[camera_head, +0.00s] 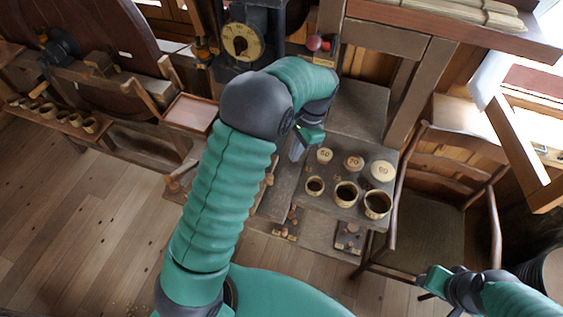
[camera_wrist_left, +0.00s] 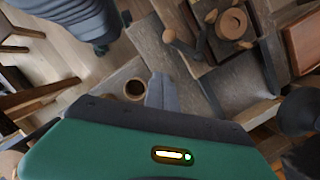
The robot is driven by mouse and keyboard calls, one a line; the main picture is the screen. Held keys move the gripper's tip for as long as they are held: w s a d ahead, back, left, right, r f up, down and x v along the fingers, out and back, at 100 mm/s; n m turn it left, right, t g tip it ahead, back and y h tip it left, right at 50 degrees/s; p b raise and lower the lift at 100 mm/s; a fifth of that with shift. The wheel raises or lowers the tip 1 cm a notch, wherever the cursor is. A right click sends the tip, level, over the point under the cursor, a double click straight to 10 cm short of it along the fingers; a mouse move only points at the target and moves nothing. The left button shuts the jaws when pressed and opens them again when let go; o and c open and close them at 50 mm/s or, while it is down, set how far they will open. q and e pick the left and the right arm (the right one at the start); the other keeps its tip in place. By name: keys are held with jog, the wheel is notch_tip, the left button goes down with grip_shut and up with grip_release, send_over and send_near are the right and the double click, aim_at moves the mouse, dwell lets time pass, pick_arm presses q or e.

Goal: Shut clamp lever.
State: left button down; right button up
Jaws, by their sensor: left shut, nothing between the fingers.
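My left gripper (camera_head: 299,148) is over the bench at the left of the round pots; its fingers also show in the left wrist view (camera_wrist_left: 162,92), shut and empty. In that view a dark lever with a wooden knob (camera_wrist_left: 169,37), which looks like the clamp lever, stands beside a round wooden piece (camera_wrist_left: 232,24) on the bench. The fingertips appear apart from it. In the head view my left arm hides most of that spot. My right gripper (camera_head: 432,281) is at the lower right, away from the bench; its jaw opening is unclear.
Several round pots (camera_head: 346,192) and numbered lids (camera_head: 354,161) stand on the bench at the right. A chair (camera_head: 435,190) stands close to its right side. A dark machine with a dial (camera_head: 242,42) is behind my arm. Wooden floor (camera_head: 90,220) lies open at the left.

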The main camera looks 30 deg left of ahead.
aim_at(268, 176)
pick_arm(q)
jog(key=w+d+p+x, duration=0.1)
jog(key=x, duration=0.5)
jog(key=s+a+m+p, duration=0.1)
jog(key=s, duration=0.1)
jog(key=s+a+m+p, duration=0.1)
jog(key=s+a, duration=0.1)
jog(key=s+a+m+p, duration=0.1)
jog(key=s, duration=0.1)
jog(key=shift+a+f+m+t+y, duration=0.2)
jog(key=shift+a+m+t+y, duration=0.1)
jog(key=shift+a+m+y, duration=0.1)
jog(key=shift+s+a+m+p, duration=0.3)
jog(key=shift+s+m, duration=0.15)
jog(key=shift+m, duration=0.35)
jog(key=shift+s+a+m+t, duration=0.2)
jog(key=shift+a+m+t, duration=0.1)
jog(key=shift+m, duration=0.2)
pick_arm(e)
jog(key=shift+w+a+r, duration=0.1)
jog(key=shift+w+r, duration=0.1)
jog(key=shift+r, duration=0.6)
jog(key=shift+w+d+r, duration=0.1)
jog(key=shift+w+r, duration=0.05)
jog(key=shift+r, duration=0.7)
jog(key=shift+w+a+r, duration=0.1)
jog(key=shift+w+r, duration=0.1)
jog(key=shift+r, duration=0.6)
